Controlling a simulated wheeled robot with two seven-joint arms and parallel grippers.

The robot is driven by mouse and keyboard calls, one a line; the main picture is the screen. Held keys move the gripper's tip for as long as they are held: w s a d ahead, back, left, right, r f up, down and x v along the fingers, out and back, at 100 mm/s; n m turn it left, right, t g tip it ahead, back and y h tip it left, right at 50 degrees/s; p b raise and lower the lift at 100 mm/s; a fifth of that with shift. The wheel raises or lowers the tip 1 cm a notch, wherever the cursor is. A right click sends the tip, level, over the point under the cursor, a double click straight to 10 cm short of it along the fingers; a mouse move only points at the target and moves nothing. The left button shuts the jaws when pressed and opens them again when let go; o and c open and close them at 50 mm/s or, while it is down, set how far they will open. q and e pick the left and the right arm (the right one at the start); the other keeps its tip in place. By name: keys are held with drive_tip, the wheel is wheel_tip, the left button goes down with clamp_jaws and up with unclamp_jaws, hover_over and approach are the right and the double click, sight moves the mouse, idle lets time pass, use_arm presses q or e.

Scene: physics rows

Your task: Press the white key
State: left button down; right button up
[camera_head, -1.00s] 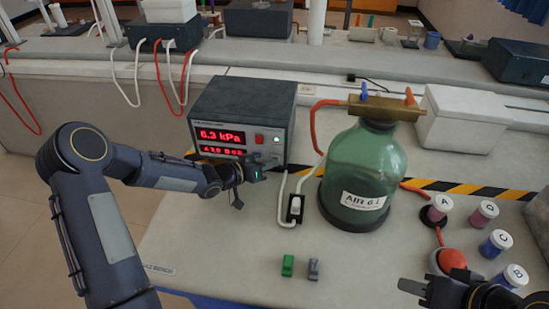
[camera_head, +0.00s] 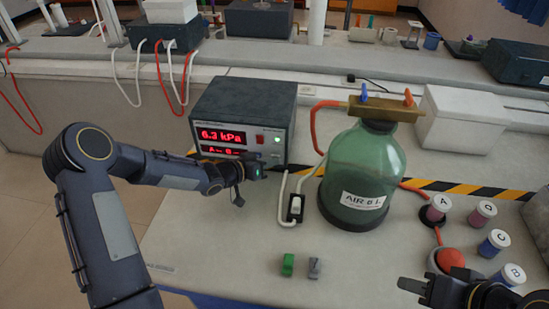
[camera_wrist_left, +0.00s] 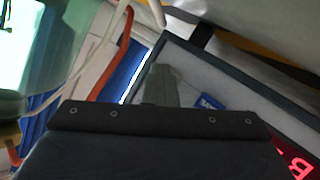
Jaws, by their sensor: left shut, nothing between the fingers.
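The grey instrument box (camera_head: 243,100) stands on the bench with a red display reading 6.3 kPa and a second red line below. A red key (camera_head: 260,139) and a pale round key (camera_head: 277,141) show on its front. My left gripper (camera_head: 260,171) is shut and empty, right at the lower front of the box, and hides part of it. In the left wrist view, the gripper (camera_wrist_left: 160,88) points at the box's front panel, where a blue key (camera_wrist_left: 210,101) shows. I cannot make out a clearly white key. My right gripper (camera_head: 412,288) is low at the right.
A green bottle (camera_head: 370,165) stands right of the box. A white rocker switch (camera_head: 296,206) with a white cable lies between them. Green (camera_head: 288,265) and grey (camera_head: 315,268) small blocks are in front. Several lidded vials and a red bulb (camera_head: 450,260) are at right.

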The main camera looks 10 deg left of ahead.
use_arm(q)
drive_tip(key=shift+w+r, duration=0.2)
drive_tip(key=shift+r, duration=0.05)
idle(0.3)
drive_tip(key=shift+s+d+f+b, duration=0.15)
drive_tip(key=shift+s+b, duration=0.15)
drive_tip(key=shift+s, duration=0.35)
drive_tip(key=shift+s+f, duration=0.15)
drive_tip(key=shift+s, duration=0.45)
drive_tip(key=shift+s+b, duration=0.8)
drive_tip(key=shift+s, duration=1.2)
